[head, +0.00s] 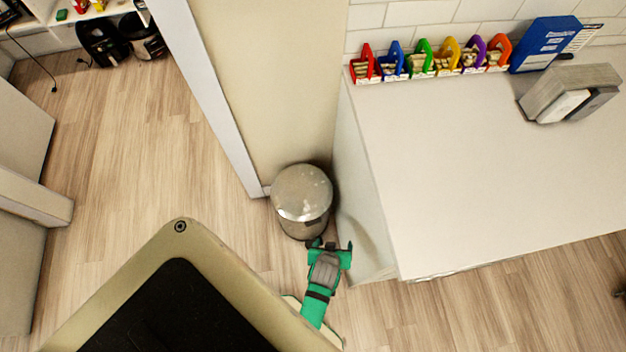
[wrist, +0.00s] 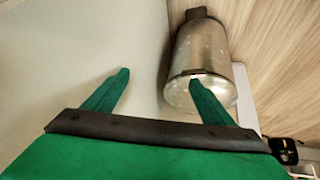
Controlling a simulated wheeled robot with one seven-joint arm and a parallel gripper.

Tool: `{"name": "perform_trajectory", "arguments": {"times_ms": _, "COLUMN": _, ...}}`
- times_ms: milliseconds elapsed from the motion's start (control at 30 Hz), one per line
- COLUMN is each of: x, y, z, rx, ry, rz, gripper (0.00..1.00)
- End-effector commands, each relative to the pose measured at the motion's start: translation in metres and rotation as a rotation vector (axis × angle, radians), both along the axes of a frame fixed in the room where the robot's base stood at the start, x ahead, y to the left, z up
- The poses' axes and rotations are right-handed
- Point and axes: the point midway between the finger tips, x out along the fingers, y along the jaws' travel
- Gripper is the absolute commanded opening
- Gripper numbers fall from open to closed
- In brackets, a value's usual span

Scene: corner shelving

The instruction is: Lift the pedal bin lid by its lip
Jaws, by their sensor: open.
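The pedal bin (head: 300,212) is a grey metal cylinder with a rounded lid (head: 302,187). It stands upright on the floor in the corner between the beige wall and the white counter, and its lid looks shut. My green gripper (head: 332,244) is open and empty just in front of the bin, beside the counter's side. In the wrist view the bin (wrist: 205,48) appears upside down, with a dark part at its base. There the right finger of my gripper (wrist: 160,76) overlaps the lid's edge; I cannot tell whether it touches.
The white counter (head: 480,180) stands close on the right, with several coloured holders (head: 420,62), a blue folder (head: 543,45) and a grey box (head: 570,92) on top. The beige wall (head: 270,80) is behind the bin. Open wooden floor (head: 140,160) lies to the left.

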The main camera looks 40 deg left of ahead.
Motion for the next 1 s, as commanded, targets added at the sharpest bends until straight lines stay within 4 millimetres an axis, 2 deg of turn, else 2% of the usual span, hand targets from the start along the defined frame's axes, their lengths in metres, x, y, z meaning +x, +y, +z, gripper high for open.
{"name": "perform_trajectory", "arguments": {"times_ms": 33, "x": 0.012, "y": 0.015, "z": -0.008, "rx": -0.021, "ry": 0.033, "rz": 0.041, "gripper": 0.77}}
{"name": "perform_trajectory", "arguments": {"times_ms": 200, "x": 0.031, "y": 0.055, "z": -0.029, "rx": -0.115, "ry": 0.180, "rz": 0.173, "gripper": 0.77}}
{"name": "perform_trajectory", "arguments": {"times_ms": 333, "x": 0.042, "y": 0.086, "z": -0.033, "rx": -0.185, "ry": 0.285, "rz": 0.270, "gripper": 0.77}}
{"name": "perform_trajectory", "arguments": {"times_ms": 500, "x": 0.049, "y": 0.116, "z": -0.026, "rx": -0.259, "ry": 0.390, "rz": 0.364, "gripper": 0.77}}
{"name": "perform_trajectory", "arguments": {"times_ms": 600, "x": 0.051, "y": 0.127, "z": -0.022, "rx": -0.287, "ry": 0.428, "rz": 0.398, "gripper": 0.77}}
{"name": "perform_trajectory", "arguments": {"times_ms": 767, "x": 0.051, "y": 0.133, "z": -0.021, "rx": -0.306, "ry": 0.455, "rz": 0.419, "gripper": 0.77}}
{"name": "perform_trajectory", "arguments": {"times_ms": 867, "x": 0.050, "y": 0.133, "z": -0.029, "rx": -0.308, "ry": 0.458, "rz": 0.421, "gripper": 0.77}}
{"name": "perform_trajectory", "arguments": {"times_ms": 1000, "x": 0.050, "y": 0.133, "z": -0.051, "rx": -0.307, "ry": 0.459, "rz": 0.421, "gripper": 0.77}}
